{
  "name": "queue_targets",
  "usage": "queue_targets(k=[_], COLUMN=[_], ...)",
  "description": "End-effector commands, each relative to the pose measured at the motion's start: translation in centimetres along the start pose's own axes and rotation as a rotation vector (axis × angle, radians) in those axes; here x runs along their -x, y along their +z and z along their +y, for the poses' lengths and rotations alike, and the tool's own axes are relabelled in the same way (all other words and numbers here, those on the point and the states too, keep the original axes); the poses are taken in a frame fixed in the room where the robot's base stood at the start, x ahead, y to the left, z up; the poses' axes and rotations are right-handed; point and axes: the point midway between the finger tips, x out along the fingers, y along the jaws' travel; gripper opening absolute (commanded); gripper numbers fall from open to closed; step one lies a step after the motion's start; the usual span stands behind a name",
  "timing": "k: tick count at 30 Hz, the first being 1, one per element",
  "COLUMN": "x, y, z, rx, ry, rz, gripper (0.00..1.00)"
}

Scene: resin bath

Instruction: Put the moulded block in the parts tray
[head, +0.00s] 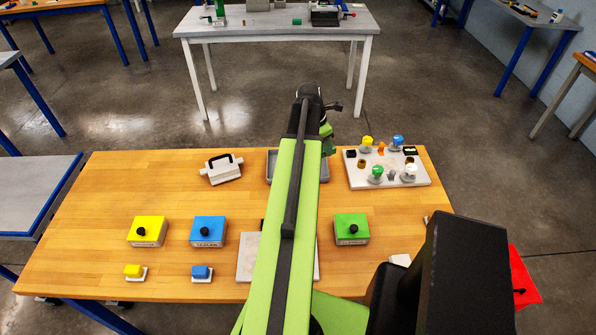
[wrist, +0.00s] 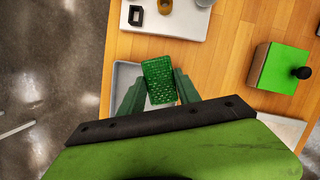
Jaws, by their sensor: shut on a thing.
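The moulded block is a dark green, bumpy-textured piece (wrist: 159,82) in the wrist view. My gripper (wrist: 158,92) is shut on it, with one green finger on each side. Below it in the wrist view is a grey, rimmed tray (wrist: 121,76), largely hidden by the block and the gripper. The block appears to be over the tray; I cannot tell how high. In the head view the tray (head: 271,168) stands at the table's far edge, partly behind my arm. My gripper (head: 327,138) shows there at the arm's far end; the block is not distinguishable.
A white board with coloured knobs (head: 388,181) stands right of the tray, and a white handled piece (head: 221,168) to its left. Yellow (head: 147,231), blue (head: 208,231) and green (head: 352,229) knobbed boxes stand nearer. The wooden table (head: 100,190) is clear at far left.

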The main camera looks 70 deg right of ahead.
Motion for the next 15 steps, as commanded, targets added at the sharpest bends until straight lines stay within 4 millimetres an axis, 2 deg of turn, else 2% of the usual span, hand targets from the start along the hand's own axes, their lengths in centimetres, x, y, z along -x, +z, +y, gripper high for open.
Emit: queue_targets(k=[1, 2, 6, 8, 15], x=[-0.4, -0.5, -0.7, -1.2, -4.0], y=[-0.2, -0.2, -0.3, -1.0, -6.1], z=[-1.2, -1.4, -1.1, -0.4, 4.3], rx=[0.002, 0.004, 0.007, 0.009, 0.01], ry=[0.001, 0.002, 0.003, 0.003, 0.004], rz=[0.0, -0.001, -0.001, 0.0, -0.001], gripper=[0.0, 0.0, 0.0, 0.0, 0.0])
